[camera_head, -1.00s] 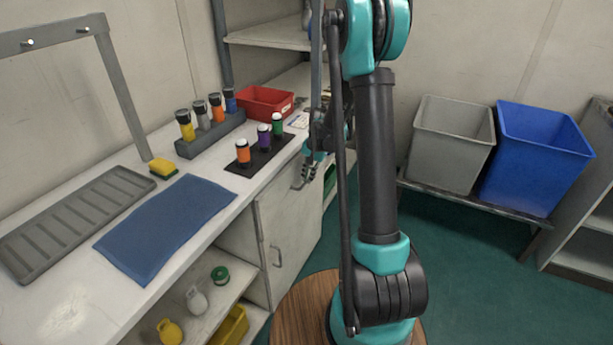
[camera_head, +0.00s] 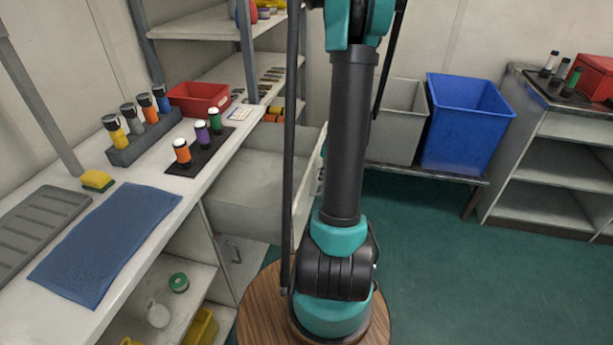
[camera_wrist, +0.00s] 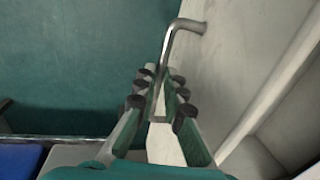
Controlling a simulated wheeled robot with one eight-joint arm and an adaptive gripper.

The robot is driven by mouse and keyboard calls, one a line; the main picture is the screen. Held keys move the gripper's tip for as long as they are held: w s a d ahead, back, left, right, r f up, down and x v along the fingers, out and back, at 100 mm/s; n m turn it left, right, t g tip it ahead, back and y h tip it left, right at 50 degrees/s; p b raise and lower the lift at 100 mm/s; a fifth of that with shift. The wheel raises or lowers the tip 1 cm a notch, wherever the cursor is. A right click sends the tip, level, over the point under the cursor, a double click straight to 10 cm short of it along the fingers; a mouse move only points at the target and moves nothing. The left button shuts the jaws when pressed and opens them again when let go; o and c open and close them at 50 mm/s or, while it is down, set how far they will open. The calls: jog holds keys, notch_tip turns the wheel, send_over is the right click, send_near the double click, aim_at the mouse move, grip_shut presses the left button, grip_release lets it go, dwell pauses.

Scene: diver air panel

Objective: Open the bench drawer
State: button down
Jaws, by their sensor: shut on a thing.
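The bench drawer (camera_head: 250,188) is pulled well out from the bench in the head view, its pale interior showing and looking empty. Its front panel (camera_wrist: 238,45) fills the upper right of the wrist view. The metal bar handle (camera_wrist: 170,42) stands out from that panel. My gripper (camera_wrist: 162,92) is shut on the handle, with fingers on both sides of the bar. In the head view my arm hides most of the gripper and the handle.
The bench top (camera_head: 140,235) holds a blue mat (camera_head: 105,240), a red bin (camera_head: 199,98) and several capped bottles. A cupboard door below shows a handle (camera_head: 234,250). Grey (camera_head: 397,120) and blue (camera_head: 465,125) tubs stand behind my arm. Green floor at right is clear.

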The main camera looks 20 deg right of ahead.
jog(key=shift+s+d, duration=0.75)
jog(key=shift+d, duration=0.3)
jog(key=c, duration=1.6)
grip_release()
jog(key=shift+r, duration=0.1)
notch_tip(320, 180, up, 12)
jog(key=s+d, duration=0.1)
jog(key=shift+s+d+f, duration=0.2)
jog(key=shift+d, duration=0.2)
jog(key=shift+s, duration=0.1)
